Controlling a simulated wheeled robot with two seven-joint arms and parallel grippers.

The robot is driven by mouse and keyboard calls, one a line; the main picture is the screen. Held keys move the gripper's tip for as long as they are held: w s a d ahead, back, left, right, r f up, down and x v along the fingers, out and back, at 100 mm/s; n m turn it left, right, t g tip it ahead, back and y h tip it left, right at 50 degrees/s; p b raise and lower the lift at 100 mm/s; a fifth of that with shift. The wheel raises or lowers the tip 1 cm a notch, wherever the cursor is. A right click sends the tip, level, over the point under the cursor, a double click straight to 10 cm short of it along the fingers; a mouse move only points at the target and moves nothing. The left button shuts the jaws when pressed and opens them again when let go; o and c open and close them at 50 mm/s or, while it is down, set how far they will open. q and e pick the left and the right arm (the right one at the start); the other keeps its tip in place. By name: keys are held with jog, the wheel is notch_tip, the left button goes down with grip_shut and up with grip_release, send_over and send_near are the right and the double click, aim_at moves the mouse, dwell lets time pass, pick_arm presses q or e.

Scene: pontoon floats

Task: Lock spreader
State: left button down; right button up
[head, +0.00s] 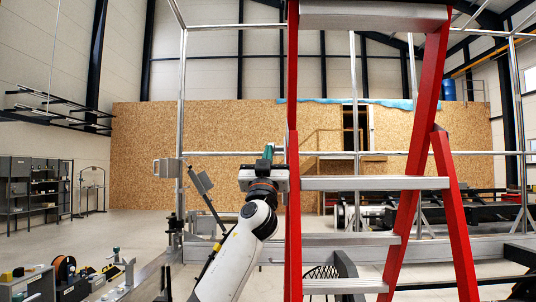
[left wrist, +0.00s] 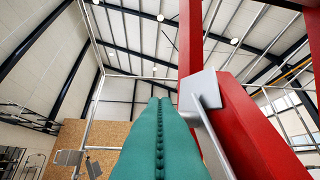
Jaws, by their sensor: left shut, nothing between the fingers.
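A red stepladder (head: 292,130) with grey steps stands close in front of me, its legs spread apart. In the left wrist view its red rail (left wrist: 190,40) rises just right of my fingers. A grey metal bar with a flat plate (left wrist: 200,92), which looks like the spreader, lies against the red rail, right beside the fingers. I cannot tell whether it touches them or is locked. My left gripper (head: 268,152) is at the left side of the ladder's left rail, pointing up. Its green fingers (left wrist: 160,100) are shut and empty. My right gripper is not in view.
A metal tube frame (head: 181,90) stands behind the ladder, with grey plates (head: 166,167) on its left post. A bench with tools (head: 30,283) is at the lower left, and shelves (head: 35,190) stand behind it. The floor between (head: 130,232) is open.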

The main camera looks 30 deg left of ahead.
pick_arm(q)
jog(key=shift+w, duration=0.1)
jog(key=shift+w+a+f+n+g+h+p, duration=0.25)
jog(key=shift+w+g+h+p, duration=0.3)
jog(key=shift+g, duration=1.05)
jog(key=shift+w+a+f+n+g+h+p, duration=0.25)
jog(key=shift+w+g+h+p, duration=0.35)
jog(key=shift+g, duration=1)
jog(key=shift+w+a+f+n+g+h+p, duration=0.1)
jog(key=shift+w+a+f+g+h+p, duration=0.35)
jog(key=shift+g, duration=1.15)
jog(key=shift+w+r, duration=0.2)
jog(key=shift+w, duration=0.05)
jog(key=shift+r, duration=0.1)
